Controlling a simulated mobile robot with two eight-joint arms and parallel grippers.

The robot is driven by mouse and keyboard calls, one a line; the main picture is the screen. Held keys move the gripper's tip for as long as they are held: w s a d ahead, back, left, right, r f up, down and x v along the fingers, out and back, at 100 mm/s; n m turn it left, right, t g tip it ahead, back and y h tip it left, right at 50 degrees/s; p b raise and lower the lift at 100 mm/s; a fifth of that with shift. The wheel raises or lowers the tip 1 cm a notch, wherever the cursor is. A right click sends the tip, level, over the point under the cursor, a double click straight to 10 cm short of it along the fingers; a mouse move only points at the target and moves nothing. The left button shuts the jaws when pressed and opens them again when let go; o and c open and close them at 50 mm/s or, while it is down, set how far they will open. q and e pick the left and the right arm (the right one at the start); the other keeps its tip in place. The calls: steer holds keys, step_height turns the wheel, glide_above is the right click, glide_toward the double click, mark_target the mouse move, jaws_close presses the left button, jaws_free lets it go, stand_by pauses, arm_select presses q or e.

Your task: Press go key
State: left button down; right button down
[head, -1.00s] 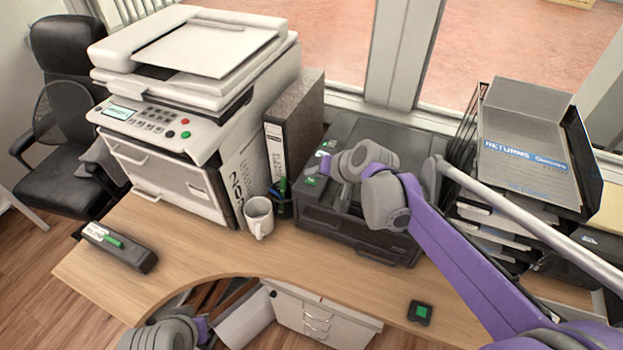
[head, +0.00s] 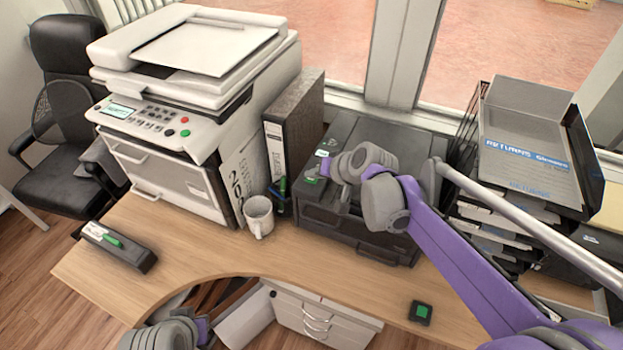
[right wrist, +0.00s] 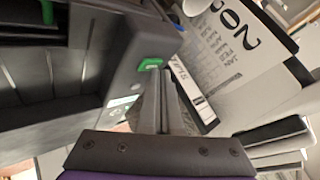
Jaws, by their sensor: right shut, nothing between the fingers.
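A green key (head: 312,181) sits on the front left corner of the black printer (head: 345,215). In the right wrist view the green key (right wrist: 150,64) lies just beside my fingertips, to their left. My right gripper (head: 334,170) is shut and empty, close to this key in the head view. In the right wrist view its fingers (right wrist: 163,75) are together. I cannot tell whether they touch the key. Of my left arm only a grey and purple part shows at the bottom left of the head view; its fingers are not visible.
The white copier (head: 180,110) has its own green key (head: 169,132). A mug (head: 258,217), pen cup and upright binder (head: 290,130) stand left of the printer. A green-topped pad (head: 421,312) lies at the front edge. Document trays (head: 530,150) stand right.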

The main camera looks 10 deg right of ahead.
mark_target(314, 183)
arm_select(q)
steer(key=shift+f, duration=0.15)
arm_select(e)
steer(key=shift+f, duration=0.25)
steer(key=shift+r, duration=0.1)
stand_by(0.3)
arm_select(q)
steer(key=shift+w+r+p, duration=0.1)
steer(key=shift+r+p, duration=0.3)
steer(key=shift+r, duration=0.2)
arm_select(e)
steer(key=shift+r, duration=0.6)
